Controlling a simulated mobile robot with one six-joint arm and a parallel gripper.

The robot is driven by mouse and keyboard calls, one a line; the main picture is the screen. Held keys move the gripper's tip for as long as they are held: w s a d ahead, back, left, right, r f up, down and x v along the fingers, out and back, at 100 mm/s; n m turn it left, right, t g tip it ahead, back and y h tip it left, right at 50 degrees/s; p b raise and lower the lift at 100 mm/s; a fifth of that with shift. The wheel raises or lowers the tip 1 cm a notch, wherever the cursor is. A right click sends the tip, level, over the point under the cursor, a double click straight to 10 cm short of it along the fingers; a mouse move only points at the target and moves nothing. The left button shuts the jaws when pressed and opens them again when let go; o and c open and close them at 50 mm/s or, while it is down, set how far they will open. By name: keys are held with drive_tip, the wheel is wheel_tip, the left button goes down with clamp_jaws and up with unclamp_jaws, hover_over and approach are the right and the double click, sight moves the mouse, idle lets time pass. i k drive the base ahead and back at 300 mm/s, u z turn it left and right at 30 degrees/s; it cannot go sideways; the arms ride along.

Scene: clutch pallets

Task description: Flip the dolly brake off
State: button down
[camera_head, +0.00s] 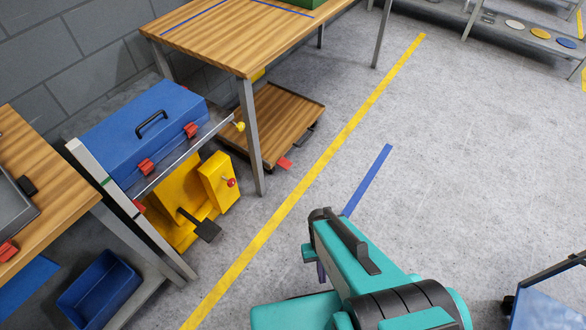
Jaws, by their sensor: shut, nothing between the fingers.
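The dolly (283,110) is a low cart with a brown wooden deck and dark rim, standing under the wooden workbench by the wall. A small red tab (285,163), which looks like its brake pedal, sticks out at the front corner near the floor, just right of the bench leg. Its exact tilt is too small to tell. The teal and black links of my arm fill the bottom middle, well in front and to the right of the dolly. No gripper fingers can be made out; the arm hides that end.
The workbench (235,40) and its grey leg (251,135) stand over the dolly. To the left, a blue toolbox (140,125) sits on a shelf above a yellow machine (215,180) with a black pedal.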

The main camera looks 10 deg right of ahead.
sight(284, 164)
drive_tip(key=u, duration=0.6)
drive_tip(key=i, duration=1.05)
drive_tip(key=u, duration=0.4)
